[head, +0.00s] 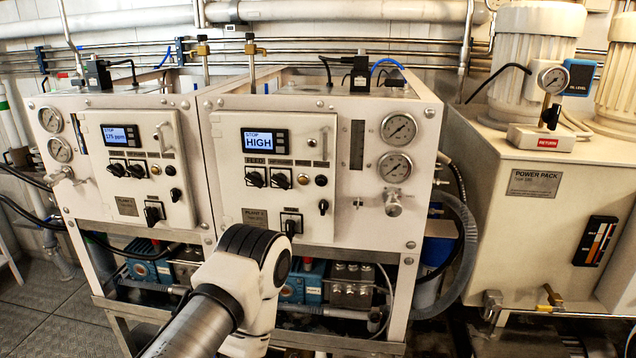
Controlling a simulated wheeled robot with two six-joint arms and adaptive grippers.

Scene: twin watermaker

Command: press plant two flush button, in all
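The plant two panel (300,160) is the right one of two white control panels. Its small screen (265,141) reads STOP and HIGH. Below it are two black knobs (268,180), a small yellowish button (303,179) and a black round button (320,180). A small black switch (323,206) and a larger one (291,222) sit lower. The button labels are too small to read, so I cannot tell which is flush. One of my arms rises from the bottom, left of centre, its white and black joint in front of the panel's lower edge. Neither gripper shows.
The left panel (135,145), with similar knobs and a screen reading 175 ppm, adjoins plant two. Two gauges (398,145) sit right of the plant two panel. A power pack (550,220) stands far right. Pumps and hoses fill the frame below.

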